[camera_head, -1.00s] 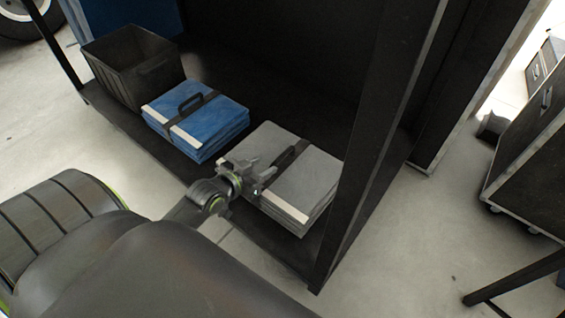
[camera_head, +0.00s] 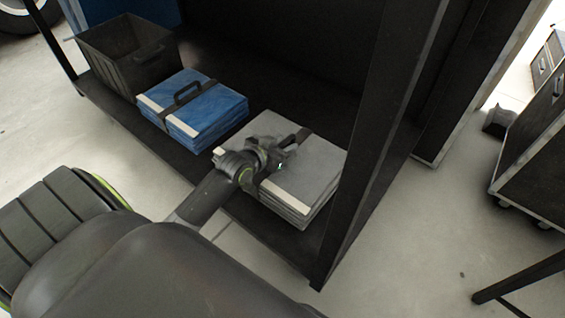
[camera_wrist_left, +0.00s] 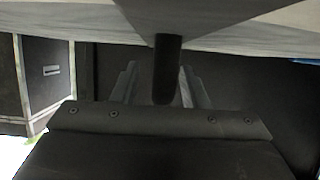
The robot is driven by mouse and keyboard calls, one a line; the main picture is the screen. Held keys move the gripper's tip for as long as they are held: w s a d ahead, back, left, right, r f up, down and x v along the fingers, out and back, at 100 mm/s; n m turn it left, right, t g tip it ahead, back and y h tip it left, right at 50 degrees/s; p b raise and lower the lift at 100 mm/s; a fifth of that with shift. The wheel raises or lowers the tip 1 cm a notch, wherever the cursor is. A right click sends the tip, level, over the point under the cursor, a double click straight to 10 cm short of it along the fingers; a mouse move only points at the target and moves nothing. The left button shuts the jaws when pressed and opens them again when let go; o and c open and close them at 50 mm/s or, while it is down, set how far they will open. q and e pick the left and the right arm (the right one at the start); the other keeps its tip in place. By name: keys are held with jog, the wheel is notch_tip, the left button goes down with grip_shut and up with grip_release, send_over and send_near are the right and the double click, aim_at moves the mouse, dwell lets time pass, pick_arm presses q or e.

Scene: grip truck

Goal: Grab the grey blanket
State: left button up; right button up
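The grey blanket (camera_head: 312,172) is a folded stack with a dark strap and a black handle (camera_head: 294,140), lying on the dark shelf floor in the head view. My left gripper (camera_head: 275,155) is over the blanket's near left part, by the handle, and hides part of the strap. In the left wrist view, the pale blanket (camera_wrist_left: 75,42) spans the top, and the dark handle (camera_wrist_left: 167,70) extends down between the two fingers. The fingers (camera_wrist_left: 160,88) stand apart, with gaps beside the handle. My right gripper is not in view.
A blue folded blanket (camera_head: 208,110) with its own handle lies left of the grey one, and a black crate (camera_head: 135,72) stands beyond it. A dark upright post (camera_head: 372,150) rises close to the right of the grey blanket. Black cases (camera_head: 535,160) stand at far right.

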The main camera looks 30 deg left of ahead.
pick_arm(q)
grip_shut()
dwell(1.3)
jog(key=shift+r, duration=0.15)
